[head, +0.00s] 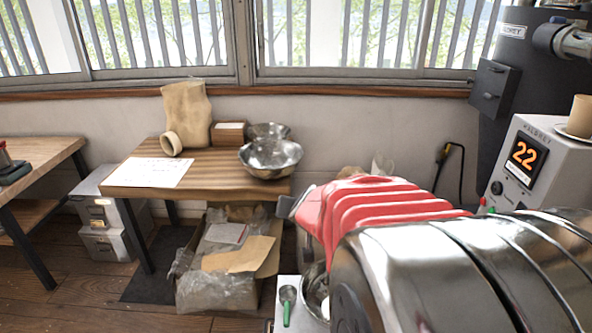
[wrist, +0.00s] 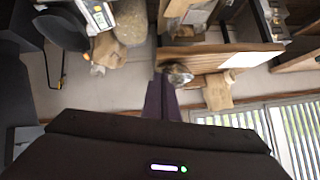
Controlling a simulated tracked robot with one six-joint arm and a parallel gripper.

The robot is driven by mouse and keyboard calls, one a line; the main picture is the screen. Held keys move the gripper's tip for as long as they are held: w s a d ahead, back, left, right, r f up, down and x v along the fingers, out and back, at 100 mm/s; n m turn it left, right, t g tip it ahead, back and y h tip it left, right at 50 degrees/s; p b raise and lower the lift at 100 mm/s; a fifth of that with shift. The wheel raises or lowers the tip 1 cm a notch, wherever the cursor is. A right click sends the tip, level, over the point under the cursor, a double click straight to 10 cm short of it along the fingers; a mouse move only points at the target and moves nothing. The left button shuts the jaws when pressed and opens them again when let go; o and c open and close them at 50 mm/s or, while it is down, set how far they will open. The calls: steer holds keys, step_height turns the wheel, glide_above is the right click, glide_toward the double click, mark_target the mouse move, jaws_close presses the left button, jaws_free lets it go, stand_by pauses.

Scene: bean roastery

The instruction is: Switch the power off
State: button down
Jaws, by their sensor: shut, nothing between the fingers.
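A pale control box (head: 508,191) stands at the right in the head view. Its dark display (head: 524,157) shows an orange 22. A round black knob (head: 497,187) sits below the display. Small green and red spots show near the box's lower left edge, too small to tell what they are. A dark plug and cable (head: 446,154) sit on the wall left of the box. My gripper (wrist: 160,82) shows in the wrist view, its dark fingers together and empty, apart from any object. The wrist view is upside down; part of the box (wrist: 97,14) shows at its top.
A wooden table (head: 210,183) at the left holds a sack (head: 186,115), paper (head: 150,172) and metal bowls (head: 270,157). A cup (head: 580,115) stands on a saucer on the control box. A large chrome and red shape fills the lower right and hides things behind it.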

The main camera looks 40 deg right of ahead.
steer(key=s+d+f+m+g+h, duration=0.1)
steer(key=s+d+f+m+h, duration=0.15)
steer(key=d, duration=0.35)
steer(key=s+d+f+m+g+h, duration=0.1)
steer(key=s+d, duration=0.2)
steer(key=d, duration=0.3)
steer(key=s+d+f+m+g+h, duration=0.1)
steer(key=s+d+m, duration=0.15)
steer(key=d, duration=0.45)
steer(key=s+d+f+m+g+h, duration=0.1)
steer(key=s+d+f+m+g, duration=0.1)
steer(key=s+d, duration=0.4)
steer(key=s+d+f+m+g+h, duration=0.2)
steer(key=s+d+g, duration=0.3)
steer(key=s, duration=0.8)
steer(key=shift+s+d+f+m, duration=0.15)
steer(key=shift+d+f+m, duration=0.3)
steer(key=shift+f, duration=0.4)
steer(key=shift+s+d, duration=0.1)
steer(key=shift+d, duration=0.05)
steer(key=s+d+r, duration=0.1)
steer(key=s+d, duration=0.4)
steer(key=d, duration=0.1)
steer(key=shift+s+d, duration=0.2)
steer(key=shift+s, duration=0.05)
steer(key=shift+s+d+r, duration=0.1)
steer(key=shift+s, duration=0.05)
steer(key=shift+s+d, duration=0.15)
steer(key=shift+d, duration=0.05)
